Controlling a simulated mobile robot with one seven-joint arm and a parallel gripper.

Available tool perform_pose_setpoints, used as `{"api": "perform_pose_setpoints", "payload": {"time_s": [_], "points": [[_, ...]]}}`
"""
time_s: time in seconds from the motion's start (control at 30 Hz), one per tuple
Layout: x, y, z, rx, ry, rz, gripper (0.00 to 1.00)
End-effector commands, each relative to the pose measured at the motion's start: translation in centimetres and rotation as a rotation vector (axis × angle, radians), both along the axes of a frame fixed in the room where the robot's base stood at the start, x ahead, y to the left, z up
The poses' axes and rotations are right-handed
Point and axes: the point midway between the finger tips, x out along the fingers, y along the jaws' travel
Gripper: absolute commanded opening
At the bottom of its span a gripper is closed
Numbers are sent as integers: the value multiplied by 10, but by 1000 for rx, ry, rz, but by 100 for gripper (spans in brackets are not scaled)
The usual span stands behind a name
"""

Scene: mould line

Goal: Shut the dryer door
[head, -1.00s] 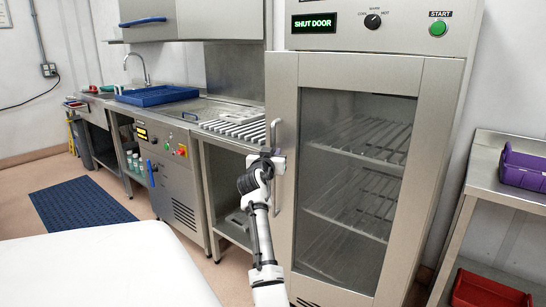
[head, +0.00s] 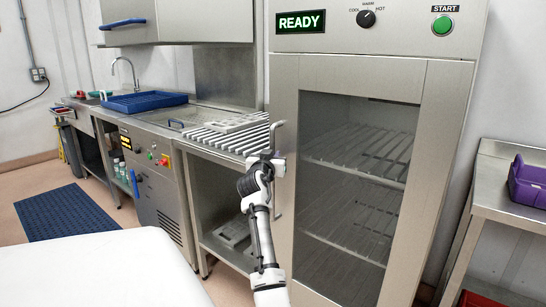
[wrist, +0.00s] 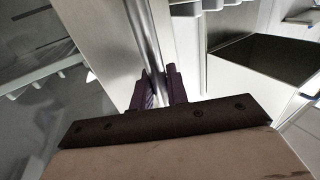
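The dryer door (head: 283,110) is a steel frame around a dark glass pane, and it looks closed against the dryer cabinet. Wire shelves show behind the glass. The upright bar handle (head: 279,137) is on the door's left edge. My gripper (head: 266,165) is at the handle in the head view. In the wrist view, its two dark fingers (wrist: 162,88) stand on either side of the bright bar with little gap. Whether both fingers press on the bar is hard to see.
A dial (head: 366,18) and a green START button (head: 443,25) are above the door. A steel side table (head: 495,190) with a purple bin (head: 530,182) stands at the right. A slatted counter (head: 215,140) is left of the dryer. A white surface (head: 90,270) fills the near left.

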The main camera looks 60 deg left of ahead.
Motion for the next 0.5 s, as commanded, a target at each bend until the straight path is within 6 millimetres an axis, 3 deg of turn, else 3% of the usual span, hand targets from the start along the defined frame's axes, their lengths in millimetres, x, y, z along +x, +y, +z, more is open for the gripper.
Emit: {"api": "perform_pose_setpoints", "payload": {"time_s": [0.4,0.43,0.5], "points": [[5,-2,3,4,-1,-5,0],[5,-3,3,4,-1,-5,20],[5,-3,3,4,-1,-5,29]]}}
